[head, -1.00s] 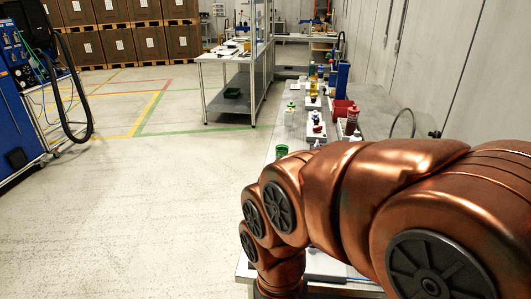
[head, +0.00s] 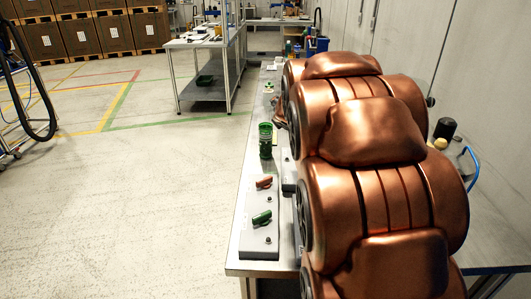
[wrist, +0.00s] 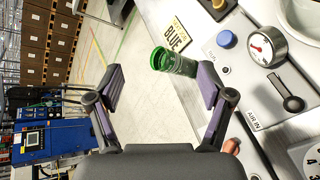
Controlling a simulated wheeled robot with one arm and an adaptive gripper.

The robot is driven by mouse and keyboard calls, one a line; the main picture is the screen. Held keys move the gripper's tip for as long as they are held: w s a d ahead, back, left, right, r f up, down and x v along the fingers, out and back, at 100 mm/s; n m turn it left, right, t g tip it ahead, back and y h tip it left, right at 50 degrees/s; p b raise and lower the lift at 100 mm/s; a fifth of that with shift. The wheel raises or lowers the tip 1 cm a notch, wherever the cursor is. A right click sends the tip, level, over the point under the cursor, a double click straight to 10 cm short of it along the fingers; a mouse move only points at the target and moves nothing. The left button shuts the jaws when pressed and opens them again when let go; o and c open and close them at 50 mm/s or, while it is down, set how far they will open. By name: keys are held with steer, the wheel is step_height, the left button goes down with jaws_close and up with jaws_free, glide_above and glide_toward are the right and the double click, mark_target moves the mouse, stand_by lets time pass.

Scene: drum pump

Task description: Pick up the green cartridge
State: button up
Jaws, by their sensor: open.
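The green cartridge (head: 265,141) stands upright near the left edge of the bench in the head view. It also shows in the wrist view (wrist: 174,62), beyond my gripper's fingertips and toward the right finger. My gripper (wrist: 158,82) is open with nothing between its pads, and the cartridge looks apart from both fingers. In the head view my copper arm hides the gripper and much of the bench.
A grey panel (head: 262,240) with a red handle (head: 264,182) and a green handle (head: 261,217) lies nearer on the bench. A pressure gauge (wrist: 266,46) and blue cap (wrist: 227,39) lie right of the cartridge. The floor (head: 140,200) left is clear.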

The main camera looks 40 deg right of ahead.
mark_target(269, 128)
steer(key=shift+w+d+f+n+t+y+b, duration=0.4)
steer(key=shift+w+f+n+y, duration=0.7)
steer(key=shift+w+f+n, duration=1.25)
steer(key=shift+w+d+f+n+t+y+b, duration=0.4)
steer(key=shift+w+f+n+y, duration=0.9)
steer(key=shift+n, duration=1.95)
steer(key=shift+w+d+f+n+t+y+b, duration=0.15)
steer(key=shift+w+f+n+t+y+b, duration=0.45)
steer(key=shift+w+f+n, duration=1.4)
steer(key=shift+w+d+r+n+y, duration=0.1)
steer(key=shift+w+r+n+y, duration=0.25)
steer(key=shift+w+n, duration=0.4)
steer(key=shift+c, duration=0.4)
jaws_close()
